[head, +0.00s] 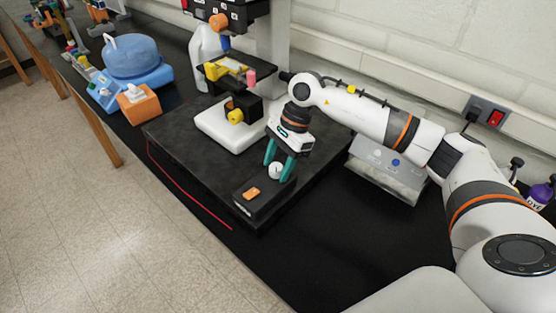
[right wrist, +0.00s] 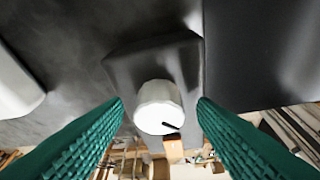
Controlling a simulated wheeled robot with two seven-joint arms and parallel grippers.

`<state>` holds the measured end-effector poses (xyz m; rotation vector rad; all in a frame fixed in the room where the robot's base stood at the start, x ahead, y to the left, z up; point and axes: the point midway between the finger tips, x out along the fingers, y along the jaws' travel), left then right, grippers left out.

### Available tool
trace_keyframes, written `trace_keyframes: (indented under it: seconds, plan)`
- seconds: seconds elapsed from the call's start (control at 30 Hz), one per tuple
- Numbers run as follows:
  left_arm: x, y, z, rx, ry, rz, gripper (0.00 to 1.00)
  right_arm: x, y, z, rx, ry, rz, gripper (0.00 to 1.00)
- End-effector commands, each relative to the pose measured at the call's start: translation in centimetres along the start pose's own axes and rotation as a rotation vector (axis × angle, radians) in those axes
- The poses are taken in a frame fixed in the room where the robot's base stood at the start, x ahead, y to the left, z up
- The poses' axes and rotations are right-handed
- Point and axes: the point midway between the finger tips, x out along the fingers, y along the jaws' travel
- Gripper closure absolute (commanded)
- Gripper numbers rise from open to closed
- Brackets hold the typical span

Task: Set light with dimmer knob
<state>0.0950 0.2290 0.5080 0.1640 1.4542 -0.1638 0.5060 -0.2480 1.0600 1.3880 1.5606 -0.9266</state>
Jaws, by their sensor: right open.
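The dimmer knob (head: 275,171) is a white round knob on top of a small black box (head: 262,204) that also carries an orange switch (head: 252,193). My right gripper (head: 279,175) is open, pointing down, with its green fingers on either side of the knob. In the right wrist view the knob (right wrist: 159,106) shows between the two green fingers (right wrist: 160,112), with a dark pointer mark at its lower right. Gaps show between the knob and both fingers there. I cannot tell whether any light is on. My left gripper is not in view.
The box sits at the front corner of a dark slab (head: 180,135) on the black bench. A microscope-like device with a white base (head: 228,125) stands behind it. A grey box with buttons (head: 388,168) is at the right. The front bench (head: 300,250) is clear.

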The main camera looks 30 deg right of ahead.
Motion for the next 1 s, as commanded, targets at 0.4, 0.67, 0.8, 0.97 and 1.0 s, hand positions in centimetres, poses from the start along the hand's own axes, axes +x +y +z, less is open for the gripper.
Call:
trace_keyframes:
  seconds: [0.4, 0.67, 0.8, 0.97, 1.0]
  plan:
    - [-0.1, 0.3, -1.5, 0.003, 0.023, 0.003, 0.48, 0.1, 0.0, 0.0, 0.001, -0.001, 0.000, 0.77]
    - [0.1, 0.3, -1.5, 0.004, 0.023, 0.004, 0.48, 0.1, 0.0, 0.1, 0.008, -0.001, 0.003, 0.92]
    - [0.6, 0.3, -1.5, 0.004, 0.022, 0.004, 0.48, 0.2, 0.0, 0.2, 0.037, -0.001, 0.015, 0.92]
    - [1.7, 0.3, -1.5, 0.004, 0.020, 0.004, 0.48, 0.3, -0.1, 0.2, 0.110, -0.001, 0.047, 0.92]
    - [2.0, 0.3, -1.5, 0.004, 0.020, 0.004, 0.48, 0.4, -0.1, 0.2, 0.135, -0.001, 0.058, 0.92]
